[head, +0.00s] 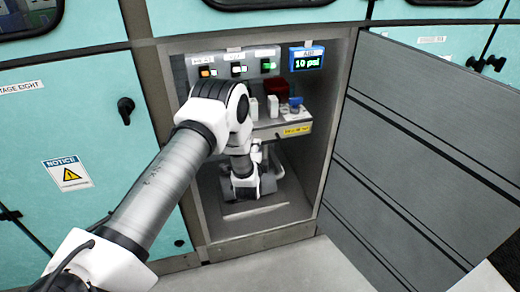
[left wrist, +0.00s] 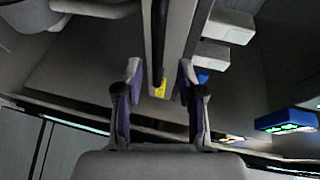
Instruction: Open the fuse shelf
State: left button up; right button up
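The fuse shelf (head: 268,131) is a grey ledge inside the open cabinet, with a yellow label (head: 297,130) on its front right. White blocks and a blue-and-grey part stand on it. My left arm reaches into the cabinet from the left and partly hides the shelf. In the left wrist view my left gripper (left wrist: 160,78) has its two fingers apart, one on each side of the shelf's edge and a dark strip (left wrist: 158,45). A gap shows beside the fingers, and I cannot tell if either touches. My right gripper is in neither view.
The cabinet door (head: 420,150) stands wide open at the right. Above the shelf are a grey switch panel (head: 222,68) with lit switches and a blue display (head: 307,58) reading 10 psi. The cabinet's side walls stand close to my left arm.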

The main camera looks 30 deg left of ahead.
pick_arm(q)
jog(key=x, duration=0.5)
jog(key=shift+s+f, duration=0.1)
grip_shut()
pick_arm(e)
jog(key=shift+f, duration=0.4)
pick_arm(q)
jog(key=shift+s+f, duration=0.1)
